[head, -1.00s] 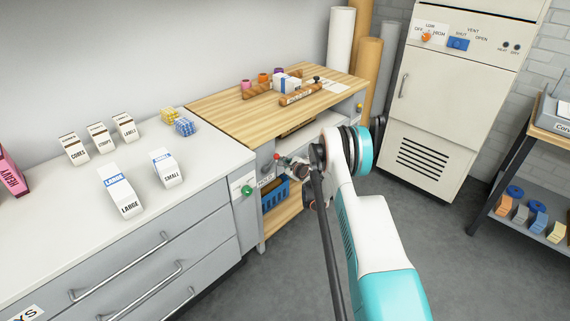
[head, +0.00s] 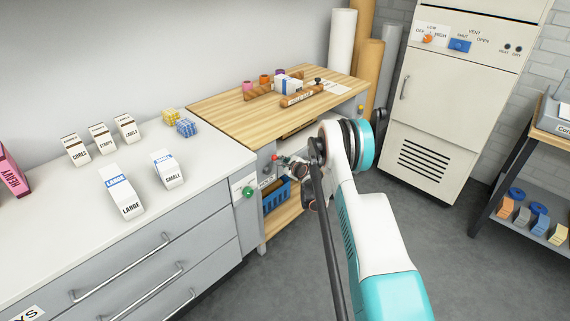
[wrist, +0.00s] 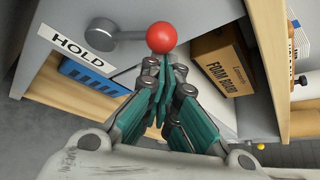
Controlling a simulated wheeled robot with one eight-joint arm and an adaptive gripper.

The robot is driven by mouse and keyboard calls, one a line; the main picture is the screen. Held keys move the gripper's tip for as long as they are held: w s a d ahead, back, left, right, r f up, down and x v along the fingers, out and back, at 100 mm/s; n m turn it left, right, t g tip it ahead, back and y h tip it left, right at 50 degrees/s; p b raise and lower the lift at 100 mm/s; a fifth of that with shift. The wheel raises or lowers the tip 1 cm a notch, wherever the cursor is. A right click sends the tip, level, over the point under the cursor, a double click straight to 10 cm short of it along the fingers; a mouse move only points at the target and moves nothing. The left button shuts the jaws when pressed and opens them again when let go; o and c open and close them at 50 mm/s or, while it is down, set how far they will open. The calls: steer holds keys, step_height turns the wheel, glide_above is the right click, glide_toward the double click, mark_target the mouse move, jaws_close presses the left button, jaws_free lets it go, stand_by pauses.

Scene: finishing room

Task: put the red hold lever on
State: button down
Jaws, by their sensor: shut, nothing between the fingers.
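The hold lever is a grey arm on a round pivot, ending in a red ball knob (wrist: 161,38). In the wrist view the lever (wrist: 125,36) points right from its pivot, close to level in the picture. A white HOLD label (wrist: 77,48) is on the grey panel below the pivot. My gripper (wrist: 160,66) is shut and empty, its fingertips just below the red ball. I cannot tell whether they touch it. In the head view the knob (head: 275,157) is small at the bench's front panel, and my arm partly covers that area.
A green button (head: 248,192) is on the panel to the left. A wooden bench top (head: 225,103) holds rollers and small items.

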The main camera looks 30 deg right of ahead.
steer(key=s+a+r+n+t+h, duration=0.1)
steer(key=s+a, duration=0.1)
steer(key=a, duration=0.5)
steer(key=shift+s+r+n, duration=0.2)
steer(key=shift+s+n, duration=0.05)
steer(key=shift+n, duration=0.15)
stand_by(0.3)
steer(key=shift+a, duration=0.1)
stand_by(0.5)
